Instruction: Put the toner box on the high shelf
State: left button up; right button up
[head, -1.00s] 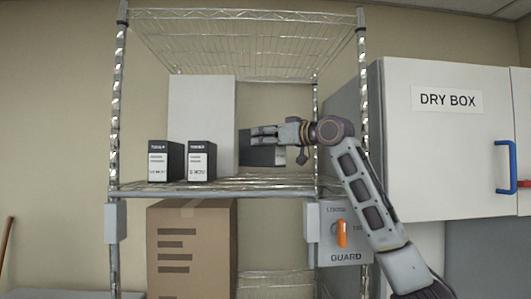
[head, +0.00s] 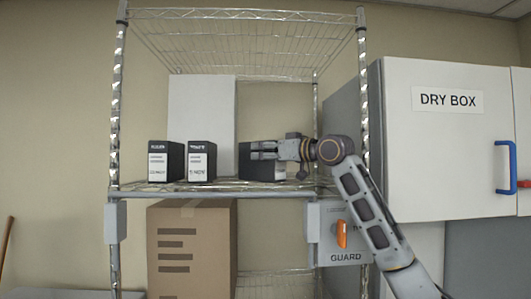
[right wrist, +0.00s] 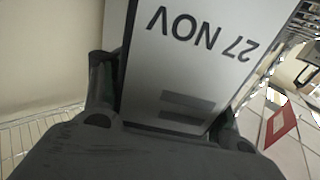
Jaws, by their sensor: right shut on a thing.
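The dark toner box (head: 259,172) is upright at the right part of the wire shelf (head: 215,194). Its bottom is level with the shelf surface; I cannot tell whether it rests there. My right gripper (head: 264,150) reaches in from the right and is shut on the box, covering part of its front. In the right wrist view, the box's pale label (right wrist: 205,60) reads "27 NOV" upside down, with a finger of my right gripper (right wrist: 165,112) on each side. My left gripper is not in view.
Two dark boxes with white labels (head: 165,162) (head: 201,162) stand left on the same shelf, before a white panel (head: 190,105). Another wire shelf (head: 240,14) is above; a cardboard box (head: 190,245) is below. A guard switch box (head: 345,255) and dry box (head: 445,150) are right.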

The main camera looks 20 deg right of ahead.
jog(key=o, duration=1.5)
jog(key=shift+f, duration=0.1)
jog(key=shift+s+d, duration=0.1)
jog(key=shift+s, duration=0.1)
jog(key=shift+b+v, duration=1.1)
jog(key=shift+v, duration=1.55)
jog(key=shift+b+v, duration=0.8)
jog(key=shift+v, duration=1.9)
